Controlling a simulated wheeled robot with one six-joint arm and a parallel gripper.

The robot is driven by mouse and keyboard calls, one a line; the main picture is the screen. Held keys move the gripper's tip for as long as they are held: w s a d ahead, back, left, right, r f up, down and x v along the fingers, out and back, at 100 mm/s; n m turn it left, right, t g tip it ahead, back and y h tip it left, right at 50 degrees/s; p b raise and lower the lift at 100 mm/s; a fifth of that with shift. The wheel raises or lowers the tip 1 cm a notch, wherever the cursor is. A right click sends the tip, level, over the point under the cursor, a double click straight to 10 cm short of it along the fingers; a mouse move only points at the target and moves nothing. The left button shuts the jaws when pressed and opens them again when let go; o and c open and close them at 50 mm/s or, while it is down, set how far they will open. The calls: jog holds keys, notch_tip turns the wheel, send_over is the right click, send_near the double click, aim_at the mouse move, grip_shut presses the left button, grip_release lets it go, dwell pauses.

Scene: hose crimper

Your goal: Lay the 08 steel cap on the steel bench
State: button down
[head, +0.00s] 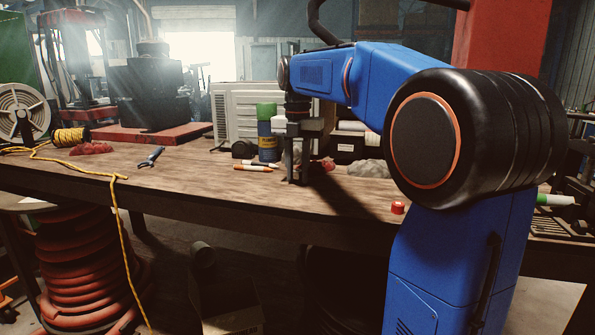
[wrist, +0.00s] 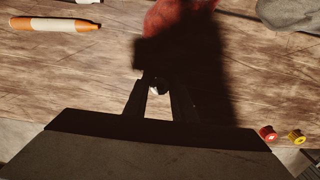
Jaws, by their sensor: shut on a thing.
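My gripper (head: 297,178) points down just above the brown wood-topped bench (head: 215,187) in the head view. In the wrist view my gripper (wrist: 157,88) is shut on a small, pale, shiny thing (wrist: 157,91), which looks like the steel cap. The fingers and shadow hide most of it, and no 08 mark is readable. I cannot tell whether it touches the bench top. The bench top under it looks like worn wood; I cannot make out a steel bench.
A red cap (head: 398,208) lies near the front edge; a yellow cap (wrist: 297,137) is beside it in the wrist view. Orange-white markers (head: 252,168), a green-topped can (head: 267,135), red rag (wrist: 178,14) and pliers (head: 151,157) lie around. The bench's left-middle is fairly clear.

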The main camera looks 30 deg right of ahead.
jog(key=shift+f, duration=0.25)
jog(key=c, duration=1.4)
grip_release()
jog(key=shift+r, duration=0.1)
